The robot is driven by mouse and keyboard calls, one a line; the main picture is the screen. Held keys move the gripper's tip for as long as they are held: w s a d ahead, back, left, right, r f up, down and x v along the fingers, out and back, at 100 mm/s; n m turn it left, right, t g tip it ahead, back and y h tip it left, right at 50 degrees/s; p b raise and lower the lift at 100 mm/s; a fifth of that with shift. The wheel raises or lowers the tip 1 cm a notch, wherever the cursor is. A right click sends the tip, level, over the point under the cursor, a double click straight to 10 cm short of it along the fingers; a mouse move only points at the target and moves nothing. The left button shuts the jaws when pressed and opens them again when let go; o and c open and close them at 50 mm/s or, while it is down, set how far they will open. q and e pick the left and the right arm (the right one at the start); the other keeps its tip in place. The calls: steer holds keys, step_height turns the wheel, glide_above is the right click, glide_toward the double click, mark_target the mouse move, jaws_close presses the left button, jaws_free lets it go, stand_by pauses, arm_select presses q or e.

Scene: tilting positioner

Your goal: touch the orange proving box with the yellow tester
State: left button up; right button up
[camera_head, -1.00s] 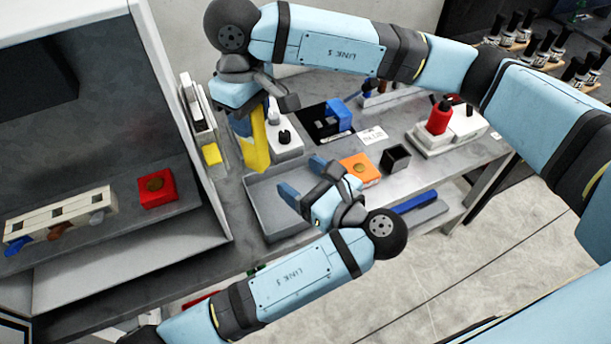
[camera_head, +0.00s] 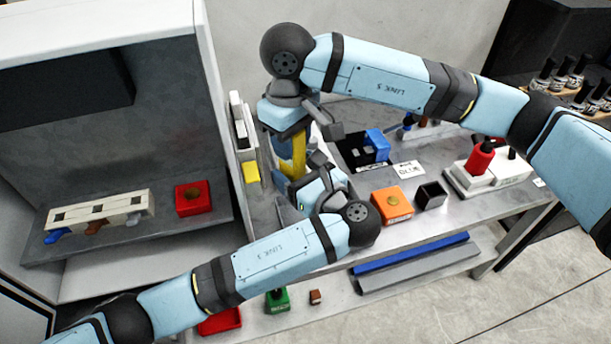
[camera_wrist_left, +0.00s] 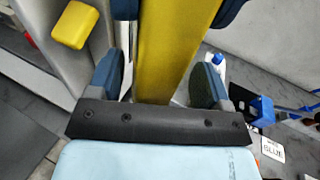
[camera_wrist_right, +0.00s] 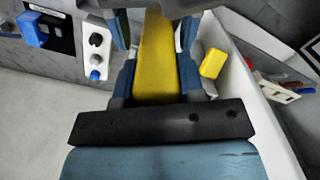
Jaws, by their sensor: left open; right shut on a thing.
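The yellow tester (camera_head: 298,160) is held upright by my right gripper (camera_head: 290,138), which is shut on its upper part. My left gripper (camera_head: 304,186) is open lower down. In the left wrist view its fingers stand on either side of the tester (camera_wrist_left: 168,55), with a gap showing. The tester also fills the middle of the right wrist view (camera_wrist_right: 155,60). Its lower end is hidden in the head view. The orange proving box (camera_head: 392,206), with a round brass spot on top, sits on the bench to the right, apart from the tester and both grippers.
A black open box (camera_head: 431,195) stands beside the orange box. A red box (camera_head: 193,199) with a similar brass spot is in the cabinet at left. A yellow block (camera_head: 251,172) is near the cabinet wall. A blue device (camera_head: 376,141) and a red-handled unit (camera_head: 481,158) stand behind.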

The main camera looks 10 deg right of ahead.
arm_select(q)
steer(key=shift+c, duration=0.2)
steer(key=c, duration=1)
steer(key=shift+c, duration=0.8)
arm_select(e)
steer(key=o, duration=1)
steer(key=shift+r, duration=0.1)
